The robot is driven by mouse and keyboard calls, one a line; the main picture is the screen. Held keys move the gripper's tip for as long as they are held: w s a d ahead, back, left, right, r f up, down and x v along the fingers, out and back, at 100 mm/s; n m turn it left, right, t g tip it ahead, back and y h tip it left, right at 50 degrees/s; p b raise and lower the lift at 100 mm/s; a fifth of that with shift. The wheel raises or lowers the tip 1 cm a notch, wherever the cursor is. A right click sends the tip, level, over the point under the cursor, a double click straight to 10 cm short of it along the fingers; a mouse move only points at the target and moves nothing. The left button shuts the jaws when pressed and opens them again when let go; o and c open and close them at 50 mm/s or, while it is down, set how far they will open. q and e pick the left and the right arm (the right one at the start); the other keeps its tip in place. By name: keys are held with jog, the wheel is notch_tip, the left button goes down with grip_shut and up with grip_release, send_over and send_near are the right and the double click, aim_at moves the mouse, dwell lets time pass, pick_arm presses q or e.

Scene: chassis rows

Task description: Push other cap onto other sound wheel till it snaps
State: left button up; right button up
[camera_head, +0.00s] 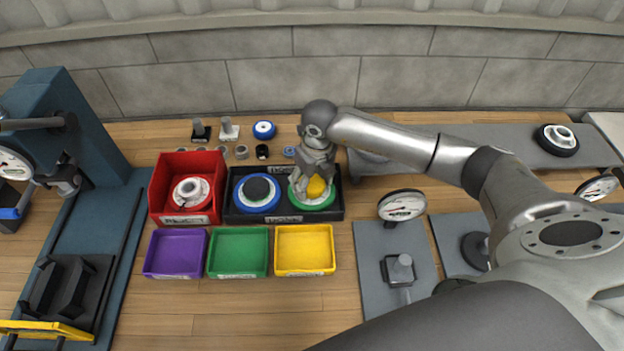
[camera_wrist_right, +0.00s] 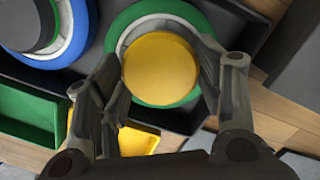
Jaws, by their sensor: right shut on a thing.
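My right gripper (camera_head: 314,182) is shut on a round yellow cap (camera_head: 317,187) over the green-rimmed wheel (camera_head: 322,205) in the right part of the black tray (camera_head: 272,218). In the right wrist view the cap (camera_wrist_right: 160,70) sits between the two fingers (camera_wrist_right: 165,90), over the middle of the green wheel (camera_wrist_right: 118,28). I cannot tell whether it is seated. A blue-rimmed wheel (camera_head: 245,204) with a dark cap (camera_head: 257,189) lies in the tray's left part. My left gripper is not in view.
A red bin (camera_head: 158,190) holding a red and white wheel (camera_head: 190,192) stands left of the tray. Empty purple (camera_head: 176,254), green (camera_head: 238,253) and yellow (camera_head: 304,249) bins stand in front. Small parts lie behind. A dial gauge (camera_head: 402,205) stands at the right.

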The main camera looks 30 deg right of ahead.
jog(key=shift+f, duration=0.25)
dwell(0.5)
jog(key=o, duration=1)
jog(key=r, duration=0.4)
jog(key=s+r, duration=0.1)
jog(key=r, duration=0.7)
jog(key=shift+s+d, duration=0.15)
jog(key=shift+s, duration=0.1)
jog(key=shift+f, duration=0.1)
